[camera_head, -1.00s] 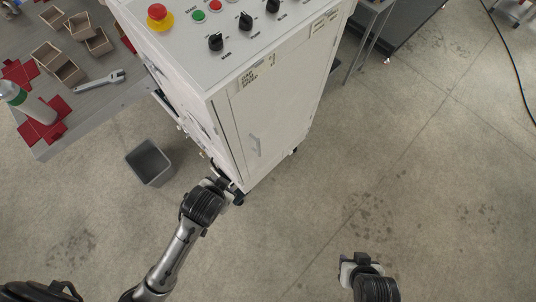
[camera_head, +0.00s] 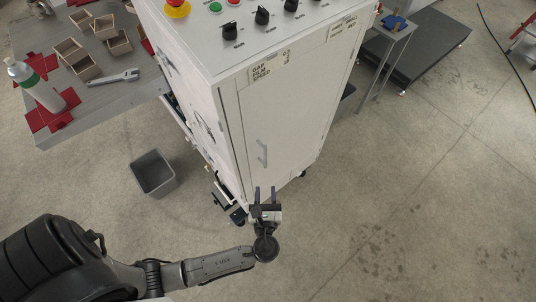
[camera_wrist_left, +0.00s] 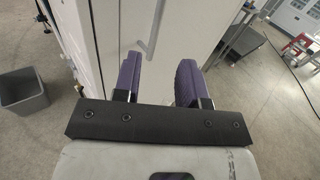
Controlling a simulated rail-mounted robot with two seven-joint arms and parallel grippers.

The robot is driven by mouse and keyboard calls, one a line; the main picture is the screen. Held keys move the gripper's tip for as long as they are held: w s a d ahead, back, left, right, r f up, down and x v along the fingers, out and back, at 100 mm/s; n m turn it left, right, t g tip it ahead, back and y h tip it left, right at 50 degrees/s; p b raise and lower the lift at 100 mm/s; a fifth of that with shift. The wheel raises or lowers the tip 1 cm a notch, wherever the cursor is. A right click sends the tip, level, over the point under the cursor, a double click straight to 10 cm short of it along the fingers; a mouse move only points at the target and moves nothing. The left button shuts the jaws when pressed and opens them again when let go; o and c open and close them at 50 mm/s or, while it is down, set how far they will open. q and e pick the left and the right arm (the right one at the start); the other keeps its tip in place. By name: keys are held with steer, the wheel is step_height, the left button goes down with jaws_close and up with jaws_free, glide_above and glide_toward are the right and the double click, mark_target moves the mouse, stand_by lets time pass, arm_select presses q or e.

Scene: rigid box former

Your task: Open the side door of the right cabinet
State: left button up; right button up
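The right cabinet is a white cabinet (camera_head: 228,120) with a control panel on top. Its side door (camera_head: 290,110) faces me and looks closed, with a slim vertical handle (camera_head: 262,153) low near its left edge. In the left wrist view the handle (camera_wrist_left: 152,28) shows just beyond the fingertips. My left gripper (camera_head: 265,190) is open and empty, with two purple fingers pointing at the door below the handle. In the left wrist view the gripper (camera_wrist_left: 157,75) has a wide gap between its fingers, and the handle is beyond it, apart from both. My right gripper is not in view.
A grey bin (camera_head: 153,173) stands on the floor left of the cabinet. A work table (camera_head: 105,100) with small boxes, a wrench and a bottle is at upper left. A grey cart (camera_head: 430,50) is at upper right. The floor in front and right is clear.

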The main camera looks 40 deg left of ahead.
mark_target(265, 156)
arm_select(q)
steer(key=shift+m, duration=0.3)
steer(key=b+x, duration=0.1)
steer(key=x, duration=1.2)
steer(key=shift+w+a, duration=0.2)
steer(key=shift+a, duration=0.15)
steer(key=shift+c, duration=0.3)
jaws_close()
